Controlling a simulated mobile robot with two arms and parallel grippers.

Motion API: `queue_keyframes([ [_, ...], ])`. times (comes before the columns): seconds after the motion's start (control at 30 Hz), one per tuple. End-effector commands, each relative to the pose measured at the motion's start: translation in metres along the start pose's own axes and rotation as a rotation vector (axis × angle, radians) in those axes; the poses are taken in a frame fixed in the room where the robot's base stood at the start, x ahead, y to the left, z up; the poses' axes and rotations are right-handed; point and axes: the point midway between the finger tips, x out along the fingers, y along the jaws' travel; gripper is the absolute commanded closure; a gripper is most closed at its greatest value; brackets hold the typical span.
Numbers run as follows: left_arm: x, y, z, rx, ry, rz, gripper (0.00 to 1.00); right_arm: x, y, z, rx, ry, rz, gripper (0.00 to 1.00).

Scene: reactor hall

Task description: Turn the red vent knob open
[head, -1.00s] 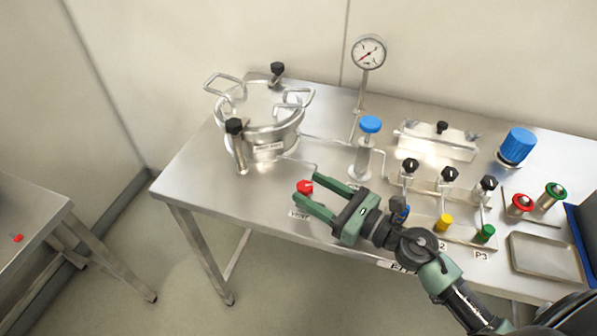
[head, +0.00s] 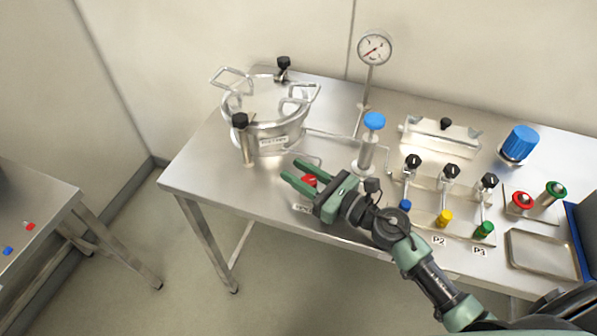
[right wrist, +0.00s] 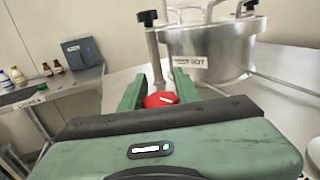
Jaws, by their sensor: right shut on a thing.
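The red vent knob (head: 309,180) stands near the front edge of the steel table, in front of the silver vessel. My right gripper (head: 298,174) has its two green fingers around the knob, one on each side, and is shut on it. In the right wrist view the red knob (right wrist: 160,99) shows between the two finger ends (right wrist: 157,93), with a white mark on its top. The label by the knob is partly hidden by the gripper. My left gripper is in neither view.
The silver vessel (head: 263,114) with black clamp knobs stands behind the gripper. A blue-topped valve (head: 373,122), a gauge (head: 374,49) and several black-handled valves stand to the right. A metal tray (head: 541,255) lies at the right. A second table (head: 35,205) is at the left.

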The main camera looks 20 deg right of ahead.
Motion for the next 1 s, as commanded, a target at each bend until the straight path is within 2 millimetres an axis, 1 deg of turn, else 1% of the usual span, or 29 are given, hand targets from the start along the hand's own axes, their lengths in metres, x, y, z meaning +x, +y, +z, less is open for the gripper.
queue_keyframes([
  [0.13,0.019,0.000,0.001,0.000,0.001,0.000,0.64,0.000,0.000,-0.005,-0.006,-0.002,0.061,1.00],
  [0.23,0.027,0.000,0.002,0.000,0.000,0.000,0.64,0.000,0.002,-0.004,-0.005,-0.001,0.109,1.00],
  [0.57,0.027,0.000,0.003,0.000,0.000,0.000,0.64,-0.001,0.004,0.000,-0.001,0.001,0.134,1.00],
  [0.6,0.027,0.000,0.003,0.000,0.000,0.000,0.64,-0.001,0.004,0.000,-0.001,0.001,0.134,0.66],
  [0.67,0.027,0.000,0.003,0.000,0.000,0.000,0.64,-0.001,0.004,0.000,-0.001,0.001,0.134,0.49],
  [0.7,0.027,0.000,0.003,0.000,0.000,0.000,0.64,-0.001,0.004,0.000,0.000,0.001,0.134,0.47],
  [1.0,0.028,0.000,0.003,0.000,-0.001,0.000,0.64,-0.002,0.004,-0.001,0.000,0.001,0.134,0.47],
])
